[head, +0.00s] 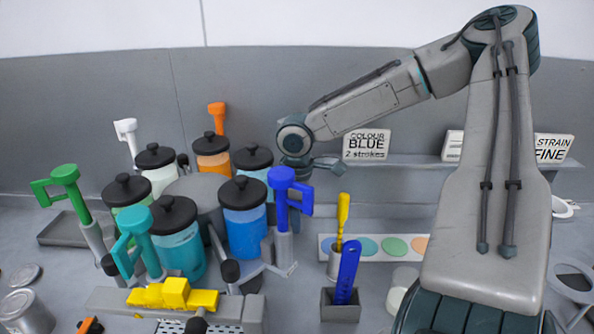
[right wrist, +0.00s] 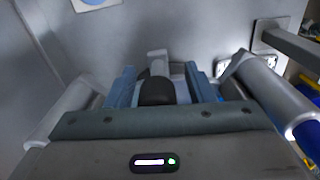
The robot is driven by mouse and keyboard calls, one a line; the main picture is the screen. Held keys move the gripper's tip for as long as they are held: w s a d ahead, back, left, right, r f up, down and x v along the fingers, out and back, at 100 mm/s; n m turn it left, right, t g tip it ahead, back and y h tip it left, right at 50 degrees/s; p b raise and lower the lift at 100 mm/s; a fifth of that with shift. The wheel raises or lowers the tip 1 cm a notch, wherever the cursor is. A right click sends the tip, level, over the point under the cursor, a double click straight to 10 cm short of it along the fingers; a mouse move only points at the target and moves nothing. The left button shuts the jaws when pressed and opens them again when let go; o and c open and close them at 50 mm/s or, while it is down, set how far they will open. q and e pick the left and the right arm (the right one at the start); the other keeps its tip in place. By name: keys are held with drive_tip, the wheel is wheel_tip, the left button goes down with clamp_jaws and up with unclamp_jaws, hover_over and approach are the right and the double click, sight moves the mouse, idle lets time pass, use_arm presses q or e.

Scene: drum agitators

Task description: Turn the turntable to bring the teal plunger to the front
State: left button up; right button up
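The turntable's grey hub (head: 200,192) is ringed by lidded jars, plungers and black-knobbed spokes. The teal plunger (head: 139,238) stands upright at the front left of the ring, beside the jar of teal liquid (head: 180,250). The blue plunger (head: 283,190) is at the right; the green plunger (head: 67,183) is at the left. My right gripper (head: 325,163) is behind the ring, to the right of the light-blue jar. In the right wrist view its fingers are apart, with a black knob (right wrist: 156,91) between them; a firm grip does not show. My left gripper is out of view.
A yellow stepped block (head: 172,294) sits on a grey bar at the front. A holder with a blue tool (head: 347,272), a yellow-handled tool (head: 342,220) and a strip of coloured discs (head: 370,246) stand to the right. A metal can (head: 25,312) is front left.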

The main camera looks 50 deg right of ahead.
wheel_tip(320, 180, up, 11)
drive_tip(key=shift+f+b, duration=0.1)
drive_tip(key=shift+b, duration=0.7)
